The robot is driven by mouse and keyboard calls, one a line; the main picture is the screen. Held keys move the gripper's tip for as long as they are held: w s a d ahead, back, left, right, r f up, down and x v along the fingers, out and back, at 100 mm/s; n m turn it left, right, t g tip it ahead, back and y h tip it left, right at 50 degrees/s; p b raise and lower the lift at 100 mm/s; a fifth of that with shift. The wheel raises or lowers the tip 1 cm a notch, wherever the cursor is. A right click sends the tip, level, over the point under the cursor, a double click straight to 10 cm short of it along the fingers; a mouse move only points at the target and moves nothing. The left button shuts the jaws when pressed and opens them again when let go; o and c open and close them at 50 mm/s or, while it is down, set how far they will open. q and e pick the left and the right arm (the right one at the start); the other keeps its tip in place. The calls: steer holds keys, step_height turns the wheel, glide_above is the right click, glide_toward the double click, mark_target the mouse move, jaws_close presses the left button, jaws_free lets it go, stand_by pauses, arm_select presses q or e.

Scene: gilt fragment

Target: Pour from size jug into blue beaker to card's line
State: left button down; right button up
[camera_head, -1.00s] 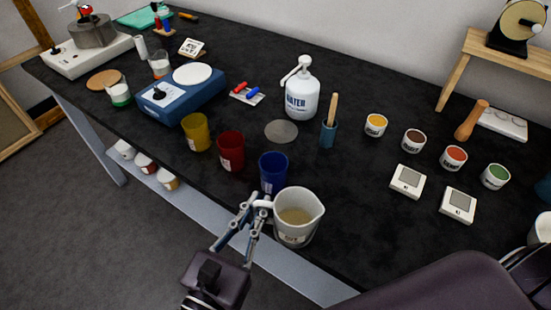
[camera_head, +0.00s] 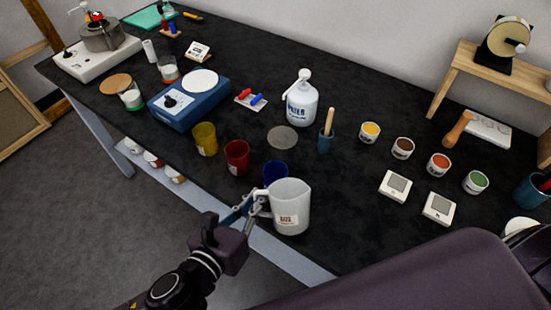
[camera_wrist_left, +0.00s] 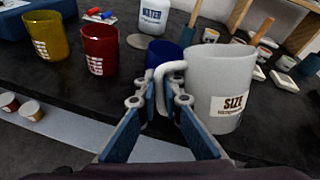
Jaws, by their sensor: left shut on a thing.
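The size jug (camera_head: 291,208), pale grey-white with a "SIZE" label, is at the table's front edge. My left gripper (camera_head: 260,204) is shut on its handle (camera_wrist_left: 166,82). In the head view the jug's side faces me and its mouth is turned away, so the liquid inside is hidden. The blue beaker (camera_head: 275,171) stands just behind the jug, partly covered by it; it also shows behind the handle in the left wrist view (camera_wrist_left: 160,51). Its contents and any stream are not visible. A small white card (camera_head: 199,49) stands at the back left; its marks are too small to read.
The red beaker (camera_head: 237,158) and yellow beaker (camera_head: 205,139) stand left of the blue one. A water bottle (camera_head: 301,100), a blue pot with a tool (camera_head: 326,142) and a grey disc (camera_head: 283,138) lie behind. Small paint pots and two white devices (camera_head: 395,186) are to the right.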

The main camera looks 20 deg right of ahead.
arm_select(q)
steer(key=w+r+g+p, duration=0.1)
steer(key=p, duration=0.1)
steer(key=r+n+g+p, duration=0.1)
steer(key=p, duration=0.2)
steer(key=shift+w+r+n+y, duration=0.3)
steer(key=shift+w+r+y, duration=0.05)
steer(key=shift+w+y, duration=0.05)
steer(key=shift+g+p, duration=0.7)
steer(key=shift+p, duration=0.2)
steer(key=shift+f+n, duration=0.3)
steer(key=shift+s+f+n+g, duration=0.15)
steer(key=shift+f+n+g, duration=0.2)
steer(key=shift+g, duration=0.35)
steer(key=shift+r+p, duration=0.1)
steer(key=shift+p, duration=0.35)
steer(key=shift+s+g+y, duration=0.1)
steer(key=shift+g+y, duration=0.2)
steer(key=shift+g, duration=0.1)
steer(key=shift+r+n+g+p, duration=0.25)
steer(key=shift+n+g+p, duration=0.25)
steer(key=shift+p, duration=0.25)
steer(key=shift+w, duration=0.4)
